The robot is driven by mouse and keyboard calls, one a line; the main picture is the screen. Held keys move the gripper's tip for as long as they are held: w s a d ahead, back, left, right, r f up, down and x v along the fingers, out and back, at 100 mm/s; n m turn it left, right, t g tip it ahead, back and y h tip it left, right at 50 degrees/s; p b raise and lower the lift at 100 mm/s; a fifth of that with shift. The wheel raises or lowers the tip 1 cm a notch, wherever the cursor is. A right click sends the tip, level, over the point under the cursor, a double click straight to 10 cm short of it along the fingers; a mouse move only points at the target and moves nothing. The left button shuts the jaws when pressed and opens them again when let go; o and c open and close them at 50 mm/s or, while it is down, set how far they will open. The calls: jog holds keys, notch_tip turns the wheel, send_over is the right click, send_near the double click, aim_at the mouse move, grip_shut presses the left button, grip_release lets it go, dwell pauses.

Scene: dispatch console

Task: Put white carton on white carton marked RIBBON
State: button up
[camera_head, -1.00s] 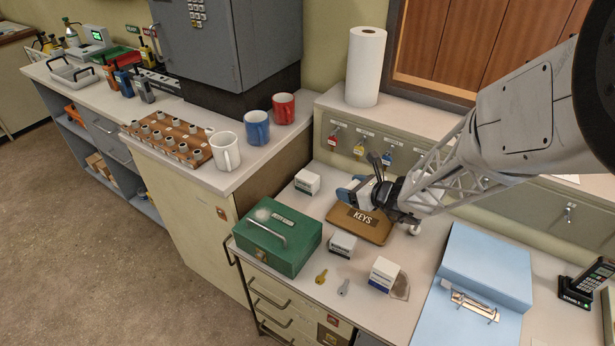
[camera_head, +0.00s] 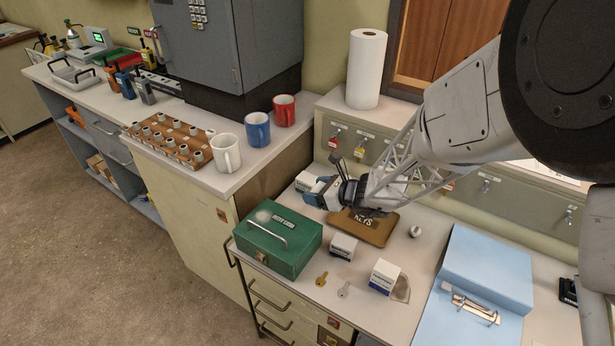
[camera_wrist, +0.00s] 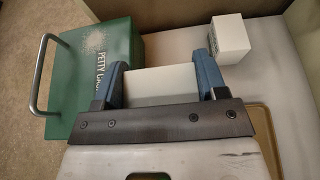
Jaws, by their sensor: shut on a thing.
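My gripper (camera_head: 319,191) is shut on a white carton (camera_wrist: 161,84), which sits between the blue fingers in the wrist view. In the head view the gripper mostly hides this carton. Another white carton (camera_head: 304,181) stands at the back of the desk, just left of my gripper; it also shows up and right of the fingers in the wrist view (camera_wrist: 231,36).
A green petty cash box (camera_head: 278,244) stands left of my gripper. The brown KEYS tray (camera_head: 372,232) lies below the arm. Mugs (camera_head: 226,153) stand on the higher counter.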

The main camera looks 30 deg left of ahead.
send_over(305, 177)
jog(key=shift+s+d+f, duration=0.2)
jog(key=shift+d+f, duration=0.15)
jog(key=shift+f, duration=0.35)
jog(key=shift+w, duration=0.1)
jog(key=shift+w+a, duration=0.15)
jog(key=shift+a, duration=0.1)
jog(key=shift+w+f, duration=0.1)
jog(key=shift+f, duration=1.7)
jog(key=shift+f, duration=0.15)
jog(key=o, duration=1)
jog(key=shift+o, duration=0.2)
